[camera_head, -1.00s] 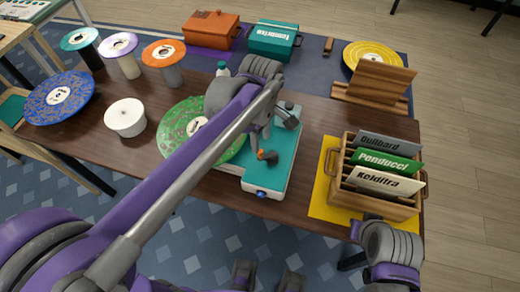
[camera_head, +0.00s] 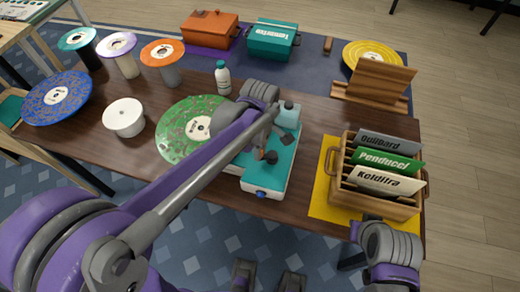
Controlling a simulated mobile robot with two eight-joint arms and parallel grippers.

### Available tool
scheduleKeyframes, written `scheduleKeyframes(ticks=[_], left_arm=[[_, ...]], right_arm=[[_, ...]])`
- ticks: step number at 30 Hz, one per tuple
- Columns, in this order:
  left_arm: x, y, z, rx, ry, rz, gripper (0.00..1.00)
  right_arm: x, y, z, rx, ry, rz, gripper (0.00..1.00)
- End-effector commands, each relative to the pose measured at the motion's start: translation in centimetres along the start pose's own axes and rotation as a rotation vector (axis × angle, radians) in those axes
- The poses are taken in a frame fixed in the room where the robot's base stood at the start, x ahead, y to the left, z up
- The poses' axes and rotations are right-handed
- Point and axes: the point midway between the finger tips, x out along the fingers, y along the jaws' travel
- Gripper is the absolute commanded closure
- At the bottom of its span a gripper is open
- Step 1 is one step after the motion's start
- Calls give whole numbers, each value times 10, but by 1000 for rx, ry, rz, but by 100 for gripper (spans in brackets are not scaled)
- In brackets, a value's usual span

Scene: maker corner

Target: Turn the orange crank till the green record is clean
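The green record (camera_head: 177,135) lies flat on the left part of the teal and white machine (camera_head: 262,180), with grey-brown specks over its green face and a white label. My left arm crosses over the record and hides part of it.
A white bottle (camera_head: 223,78) stands behind the record and a white round pot (camera_head: 125,117) to its left. A wooden crate (camera_head: 375,205) with labelled dividers stands on the right. A blue speckled record (camera_head: 40,103) lies on the far left.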

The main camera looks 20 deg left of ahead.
Motion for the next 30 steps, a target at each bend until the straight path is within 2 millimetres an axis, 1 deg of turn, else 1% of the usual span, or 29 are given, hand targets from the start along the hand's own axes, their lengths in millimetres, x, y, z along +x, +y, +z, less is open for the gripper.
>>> scheduleKeyframes(ticks=[1, 2, 11, 17, 23, 30], left_arm=[[0, 0, 0, 0, 0, 0, 95], [0, 0, 0, 0, 0, 0, 100], [0, 0, 0, 3, 0, 0, 100], [0, 1, -1, 45, 0, 0, 100], [0, 5, -4, 160, 0, 0, 100], [0, 12, -8, 374, 0, 0, 100]], right_arm=[[0, 0, 0, 0, 0, 0, 100], [0, 0, 0, 0, 0, 0, 100], [0, 0, 0, 0, 0, 0, 100], [0, 0, 0, 0, 0, 0, 100], [1, 0, 1, 0, 0, 0, 100], [2, 0, 2, 0, -1, 0, 100]])
